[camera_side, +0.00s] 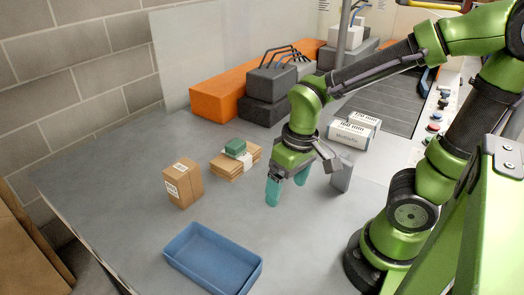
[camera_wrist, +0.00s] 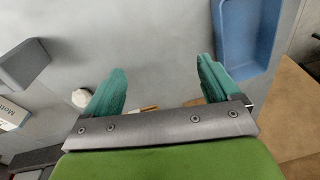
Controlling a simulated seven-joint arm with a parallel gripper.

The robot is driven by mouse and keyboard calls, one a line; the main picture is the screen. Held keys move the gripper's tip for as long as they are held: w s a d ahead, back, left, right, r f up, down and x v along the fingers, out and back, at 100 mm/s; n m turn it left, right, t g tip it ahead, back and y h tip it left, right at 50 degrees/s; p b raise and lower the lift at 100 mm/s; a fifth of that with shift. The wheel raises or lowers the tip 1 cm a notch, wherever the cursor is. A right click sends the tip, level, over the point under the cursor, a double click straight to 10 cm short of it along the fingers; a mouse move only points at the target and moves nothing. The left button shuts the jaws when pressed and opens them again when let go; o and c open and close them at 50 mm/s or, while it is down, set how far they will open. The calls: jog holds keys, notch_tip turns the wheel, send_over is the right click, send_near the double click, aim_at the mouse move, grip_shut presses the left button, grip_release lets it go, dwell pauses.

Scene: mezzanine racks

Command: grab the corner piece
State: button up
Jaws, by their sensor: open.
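I cannot tell which thing is the corner piece; nothing in either view is clearly one. My gripper (camera_side: 286,184) has teal fingers and points down over the grey table. It is open, with nothing between its fingertips; they also show apart in the wrist view (camera_wrist: 161,68). A grey block (camera_side: 342,173) stands just right of my gripper, and at the left of the wrist view (camera_wrist: 22,62). A flat cardboard stack (camera_side: 230,173) with a green piece (camera_side: 235,146) on top lies to the left. Part of the tabletop is hidden behind my gripper.
A brown box (camera_side: 183,185) stands left of my gripper. An empty blue tray (camera_side: 213,262) lies at the front, also in the wrist view (camera_wrist: 232,50). White printed boxes (camera_side: 350,133) and orange and dark blocks (camera_side: 218,98) stand behind. The table between gripper and tray is clear.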

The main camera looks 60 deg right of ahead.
aim_at(347, 166)
jog(key=s+d+f+n+g+h, duration=0.2)
jog(key=f, duration=0.1)
jog(key=s+d+f+n+g+h, duration=0.2)
jog(key=f+g+h, duration=0.1)
jog(key=f, duration=0.1)
jog(key=s+d+f+n+g+h, duration=0.2)
jog(key=f, duration=0.1)
jog(key=shift+d+f+n+g, duration=0.15)
jog(key=shift+d+n+g, duration=0.15)
jog(key=shift+n, duration=0.1)
jog(key=d+n+h, duration=0.1)
jog(key=n+h, duration=0.1)
jog(key=d+f+n+h, duration=0.1)
jog(key=d+h, duration=0.1)
jog(key=d+n+h, duration=0.2)
jog(key=h, duration=0.1)
jog(key=shift+s+f+n+g, duration=0.15)
jog(key=shift+f+n+g, duration=0.15)
jog(key=w+d+n+t+h, duration=0.1)
jog(key=w+r+n+h, duration=0.1)
jog(key=n, duration=0.1)
jog(key=w+d+n+t+h, duration=0.1)
jog(key=h, duration=0.1)
jog(key=shift+w+d+r+n+t, duration=0.15)
jog(key=shift+w+d+n+t, duration=0.15)
jog(key=shift+s+d+r, duration=0.15)
jog(key=shift+d, duration=0.15)
jog(key=x, duration=1.1)
jog(key=shift+d+r, duration=0.15)
jog(key=c, duration=1)
